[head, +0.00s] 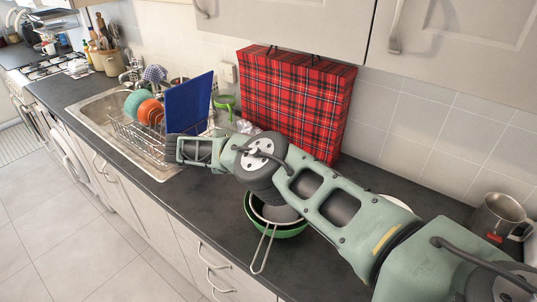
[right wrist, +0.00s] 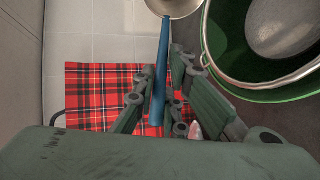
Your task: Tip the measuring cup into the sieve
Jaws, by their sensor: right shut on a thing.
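My right gripper (right wrist: 158,88) is shut on the blue handle of the measuring cup (right wrist: 170,7). The sieve (right wrist: 285,26) lies in the green bowl (right wrist: 212,68), just right of the cup in that view. In the head view the green bowl (head: 291,234) and the sieve with its long wire handle (head: 265,247) stand on the counter, partly covered by my right arm. The right gripper and cup are hidden there. My left gripper is not in view.
A red tartan box (head: 297,100) stands against the tiled wall. A blue board (head: 190,108) and dishes stand in the rack (head: 137,138) by the sink. A metal mug (head: 497,217) is at the right. The counter's front (head: 190,205) is clear left of the bowl.

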